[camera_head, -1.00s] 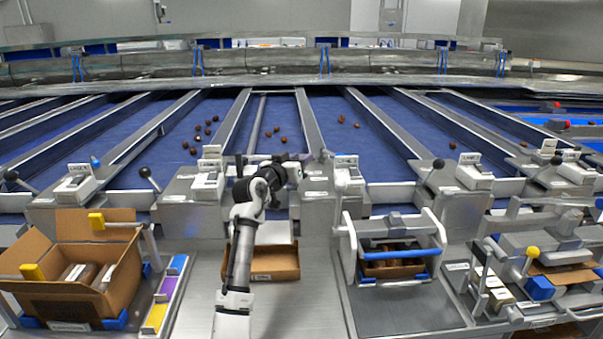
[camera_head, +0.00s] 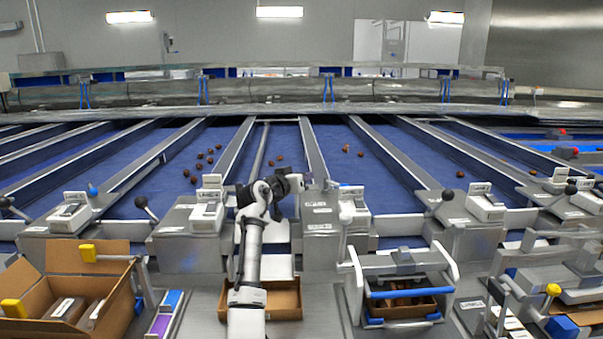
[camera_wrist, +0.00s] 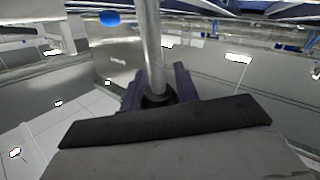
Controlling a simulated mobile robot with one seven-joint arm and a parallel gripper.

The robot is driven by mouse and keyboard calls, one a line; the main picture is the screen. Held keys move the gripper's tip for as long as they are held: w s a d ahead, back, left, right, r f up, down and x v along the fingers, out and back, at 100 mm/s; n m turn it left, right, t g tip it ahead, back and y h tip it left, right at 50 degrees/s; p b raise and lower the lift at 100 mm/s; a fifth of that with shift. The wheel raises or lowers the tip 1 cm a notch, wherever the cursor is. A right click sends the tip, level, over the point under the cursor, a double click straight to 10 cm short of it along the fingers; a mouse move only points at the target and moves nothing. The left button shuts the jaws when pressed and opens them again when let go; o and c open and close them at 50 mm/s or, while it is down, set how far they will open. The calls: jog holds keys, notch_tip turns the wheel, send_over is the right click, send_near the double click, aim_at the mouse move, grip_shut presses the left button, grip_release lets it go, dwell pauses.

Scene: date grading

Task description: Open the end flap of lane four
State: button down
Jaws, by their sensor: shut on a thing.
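My gripper (camera_head: 290,184) is at the front end of the middle blue lane, between two grey lane-end housings. In the wrist view, the dark fingers (camera_wrist: 158,92) are shut around a grey metal rod (camera_wrist: 151,45), which looks like a lane lever. The rod rises upright from between the fingers; its top is out of frame. My arm and gripper cover much of the lane's end in the head view. A pale plate (camera_head: 268,266) hangs below the lane end, above an open cardboard box (camera_head: 286,300). I cannot tell how far the flap is open.
Black-knobbed levers stand at neighbouring lanes, one on the left (camera_head: 146,206) and one on the right (camera_head: 445,196). A large carton (camera_head: 103,262) stands at left. A white-framed station with a blue bar (camera_head: 405,293) stands close at right. Several dates lie on the belts.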

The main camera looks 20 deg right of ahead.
jog(key=shift+w+a+f, duration=0.1)
jog(key=shift+w+f, duration=0.1)
jog(key=shift+f, duration=0.35)
jog(key=shift+w+a+f, duration=0.1)
jog(key=shift+w+f, duration=0.1)
jog(key=shift+f, duration=0.3)
jog(key=shift+a, duration=0.1)
jog(key=c, duration=1.3)
grip_release()
jog(key=shift+o, duration=1.2)
jog(key=shift+w+a, duration=0.15)
jog(key=shift+w, duration=0.05)
jog(key=r+b+v, duration=0.1)
jog(key=b+v, duration=0.3)
jog(key=v, duration=1)
jog(key=shift+d, duration=0.25)
